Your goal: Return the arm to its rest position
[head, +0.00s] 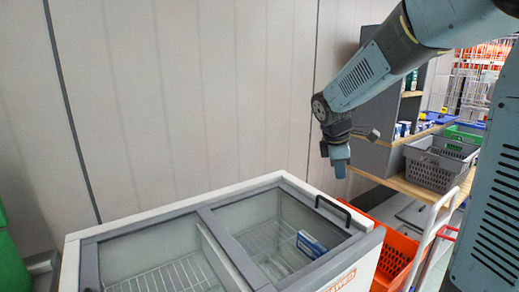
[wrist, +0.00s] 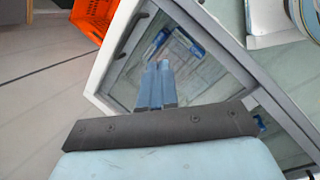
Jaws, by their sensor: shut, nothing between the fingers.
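My arm reaches in from the upper right of the head view and bends down at the elbow. My gripper (head: 340,172) hangs pointing down above the back right part of the chest freezer (head: 262,284). In the wrist view my gripper (wrist: 158,68) has its two blue fingers side by side, shut with nothing between them. It is apart from the freezer's glass lid.
The freezer has two glass lids and a black handle (head: 333,207). A blue and white box (head: 311,245) lies inside on the right. An orange tote (head: 398,251) stands beside it. A grey basket (head: 437,167) sits on a wooden shelf to the right.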

